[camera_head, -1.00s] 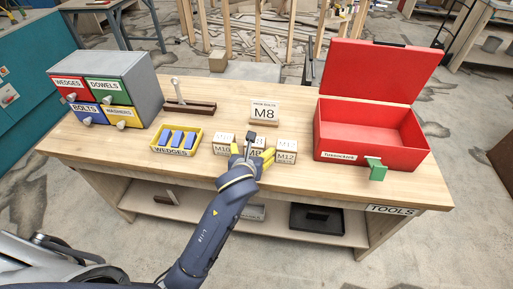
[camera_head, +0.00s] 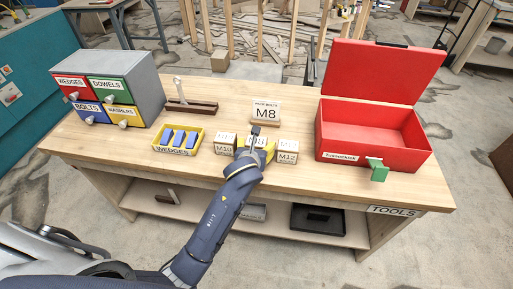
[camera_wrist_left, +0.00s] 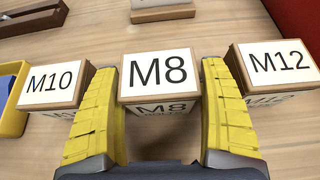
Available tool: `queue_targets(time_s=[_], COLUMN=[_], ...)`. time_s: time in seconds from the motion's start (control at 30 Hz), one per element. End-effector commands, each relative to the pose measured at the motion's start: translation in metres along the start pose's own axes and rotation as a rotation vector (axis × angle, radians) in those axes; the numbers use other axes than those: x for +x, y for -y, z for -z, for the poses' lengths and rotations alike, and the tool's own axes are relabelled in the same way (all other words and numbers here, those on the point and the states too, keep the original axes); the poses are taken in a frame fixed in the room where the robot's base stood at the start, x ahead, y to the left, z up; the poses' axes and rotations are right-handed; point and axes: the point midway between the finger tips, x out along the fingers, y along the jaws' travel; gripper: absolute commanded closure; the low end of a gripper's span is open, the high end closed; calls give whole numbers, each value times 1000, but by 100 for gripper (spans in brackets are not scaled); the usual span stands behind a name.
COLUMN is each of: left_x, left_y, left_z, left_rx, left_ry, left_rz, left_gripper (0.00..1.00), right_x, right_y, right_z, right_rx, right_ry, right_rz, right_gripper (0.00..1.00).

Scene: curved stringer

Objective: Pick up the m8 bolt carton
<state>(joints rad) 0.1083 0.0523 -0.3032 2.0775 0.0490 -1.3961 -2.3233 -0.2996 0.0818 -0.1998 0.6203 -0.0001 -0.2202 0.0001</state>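The M8 carton (camera_wrist_left: 158,78) is a small box with a white M8 label on top, in the middle of a row of three. In the head view its top (camera_head: 258,141) shows just beyond my left gripper (camera_head: 256,153), which partly hides it. In the left wrist view the yellow fingers of my left gripper (camera_wrist_left: 161,68) are open, one on each side of the carton. Narrow gaps show between the fingertips and its sides. The carton stands on the bench. My right gripper is not in view.
The M10 carton (camera_head: 225,143) and M12 carton (camera_head: 287,151) stand close on either side. An M8 sign (camera_head: 266,112) is behind. A yellow wedge tray (camera_head: 177,140) is left, a red toolbox (camera_head: 374,134) right. The front bench strip is mostly clear.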

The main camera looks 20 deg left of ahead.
Motion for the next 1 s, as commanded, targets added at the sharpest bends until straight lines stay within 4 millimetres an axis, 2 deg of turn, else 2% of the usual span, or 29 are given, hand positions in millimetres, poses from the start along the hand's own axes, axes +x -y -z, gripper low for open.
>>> queue_targets(time_s=[0.07,0.47,0.77,0.87,1.0], left_x=[0,0,-2,-5,-16], left_y=[0,0,0,0,0], left_z=[0,0,-3,-11,-31], left_rx=[0,0,-1,-2,-2], left_ry=[0,0,2,4,8], left_rz=[0,0,0,0,1], left_gripper=[33,79,80,80,80], right_x=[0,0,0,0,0], right_y=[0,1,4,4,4], right_z=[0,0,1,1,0], right_rx=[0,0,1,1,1], right_ry=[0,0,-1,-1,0], right_rz=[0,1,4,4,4], right_gripper=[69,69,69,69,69])
